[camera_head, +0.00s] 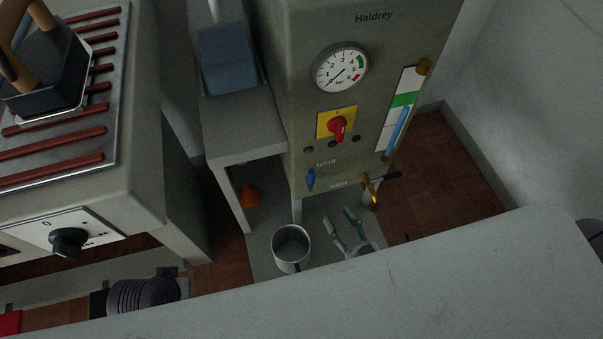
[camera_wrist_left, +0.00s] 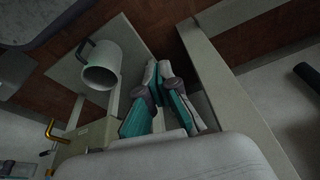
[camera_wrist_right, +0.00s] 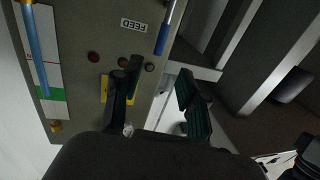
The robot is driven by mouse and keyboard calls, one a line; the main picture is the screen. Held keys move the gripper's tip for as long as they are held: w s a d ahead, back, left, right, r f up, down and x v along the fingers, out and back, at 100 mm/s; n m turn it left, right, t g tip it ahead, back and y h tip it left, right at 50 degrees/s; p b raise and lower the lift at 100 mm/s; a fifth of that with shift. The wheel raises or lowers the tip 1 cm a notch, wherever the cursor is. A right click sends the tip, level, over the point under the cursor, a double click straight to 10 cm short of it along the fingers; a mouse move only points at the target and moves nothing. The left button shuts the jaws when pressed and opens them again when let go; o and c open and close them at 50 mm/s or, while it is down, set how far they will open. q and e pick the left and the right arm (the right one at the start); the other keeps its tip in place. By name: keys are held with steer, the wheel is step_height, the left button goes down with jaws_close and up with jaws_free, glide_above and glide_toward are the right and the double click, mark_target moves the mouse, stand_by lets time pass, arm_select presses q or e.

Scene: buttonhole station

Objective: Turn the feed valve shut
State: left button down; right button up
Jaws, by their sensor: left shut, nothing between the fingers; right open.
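In the right wrist view, the blue lever (camera_wrist_right: 163,38) is beside an upside-down FEED label (camera_wrist_right: 133,25). My right gripper (camera_head: 340,215) is open and empty, below the lever in the head picture and apart from it. Its fingers (camera_wrist_right: 158,72) also show in the right wrist view. My left gripper (camera_wrist_left: 158,80) is shut and empty in the left wrist view. I cannot make out its fingers in the head view.
A pressure gauge (camera_head: 341,69), a red knob on a yellow plate (camera_head: 338,127) and a brass tap (camera_head: 371,190) are on the machine. A metal jug (camera_head: 291,246) stands below. A side stand (camera_head: 243,135) is left of the machine. A pale surface (camera_head: 330,295) crosses the foreground.

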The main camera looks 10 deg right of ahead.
mark_target(313, 178)
steer(key=b+x, duration=0.1)
steer(key=x, duration=1.1)
steer(key=shift+w+a+r, duration=0.1)
steer(key=shift+w+a, duration=0.05)
steer(key=shift+w, duration=0.1)
arm_select(q)
steer(key=shift+b+v, duration=0.3)
steer(key=shift+v, duration=2)
arm_select(e)
steer(key=shift+w+a, duration=0.1)
steer(key=shift+w, duration=0.45)
arm_select(q)
steer(key=shift+a, duration=0.1)
arm_select(e)
jaws_close()
